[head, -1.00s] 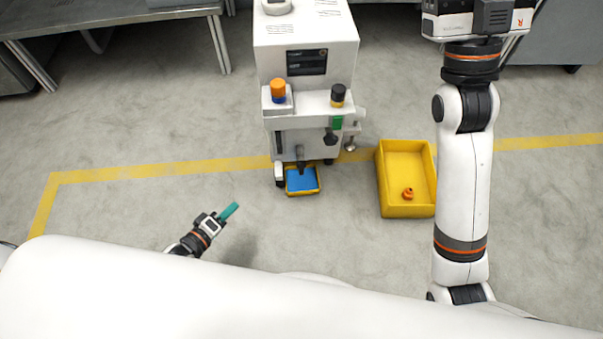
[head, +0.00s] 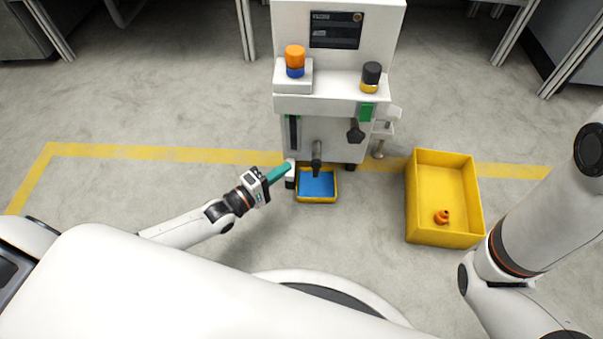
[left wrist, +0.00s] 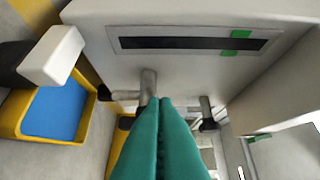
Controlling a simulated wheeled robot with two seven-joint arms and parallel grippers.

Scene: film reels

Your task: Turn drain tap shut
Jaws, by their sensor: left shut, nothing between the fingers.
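The drain tap (head: 317,154), a grey stub with a dark lower end, sticks out low on the front of the white machine (head: 338,25). It hangs over a small yellow tray (head: 318,200) holding blue liquid (head: 317,184). My left gripper (head: 289,166) has teal fingers, shut and empty, just left of the tap and near the machine's lower left corner. In the left wrist view, the fingertips (left wrist: 160,101) overlap the picture of the grey tap (left wrist: 148,84); I cannot tell whether they touch. My right gripper is out of view.
A dark knob (head: 355,131) sits on the machine right of the tap. A larger yellow bin (head: 444,184) with an orange piece (head: 442,217) is to the right. Floor at left is clear.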

